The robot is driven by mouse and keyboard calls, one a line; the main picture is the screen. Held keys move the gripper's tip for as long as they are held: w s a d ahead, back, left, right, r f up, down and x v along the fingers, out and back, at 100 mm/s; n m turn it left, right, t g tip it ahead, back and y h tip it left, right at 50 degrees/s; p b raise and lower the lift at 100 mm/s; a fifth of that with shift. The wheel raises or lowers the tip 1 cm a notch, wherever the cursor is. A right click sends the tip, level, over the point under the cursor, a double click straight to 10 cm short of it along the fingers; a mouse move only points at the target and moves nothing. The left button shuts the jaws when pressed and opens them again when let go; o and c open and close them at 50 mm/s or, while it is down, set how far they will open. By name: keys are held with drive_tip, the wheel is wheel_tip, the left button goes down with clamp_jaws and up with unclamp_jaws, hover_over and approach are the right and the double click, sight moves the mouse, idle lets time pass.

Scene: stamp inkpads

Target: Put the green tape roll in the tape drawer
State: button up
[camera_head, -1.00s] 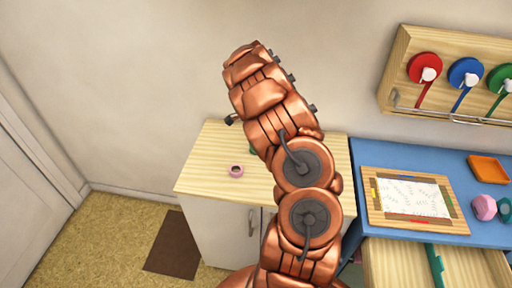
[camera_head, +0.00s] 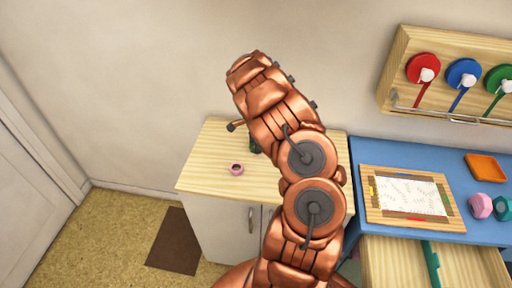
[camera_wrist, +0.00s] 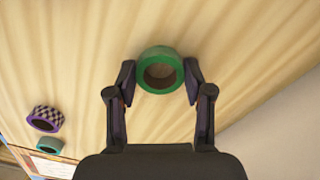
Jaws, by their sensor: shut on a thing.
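The green tape roll (camera_wrist: 160,52) sits between the two dark fingers of my gripper (camera_wrist: 160,75) in the wrist view, with a finger against each side. My gripper is shut on it. Whether the roll still touches the light wooden top behind it, I cannot tell. In the head view a bit of green (camera_head: 254,146) shows beside my arm over the wooden cabinet top (camera_head: 210,165); my arm hides the rest. An open wooden drawer (camera_head: 390,262) with a green strip inside is at the lower right, under the blue desk (camera_head: 365,152); its label is not visible.
In the wrist view a purple checkered roll (camera_wrist: 45,118) and a teal roll (camera_wrist: 50,146) are at the left. A framed board (camera_head: 447,190), orange tray (camera_head: 488,168) and pink and teal pieces occupy the desk.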

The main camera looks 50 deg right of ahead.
drive_tip(key=shift+c, duration=0.6)
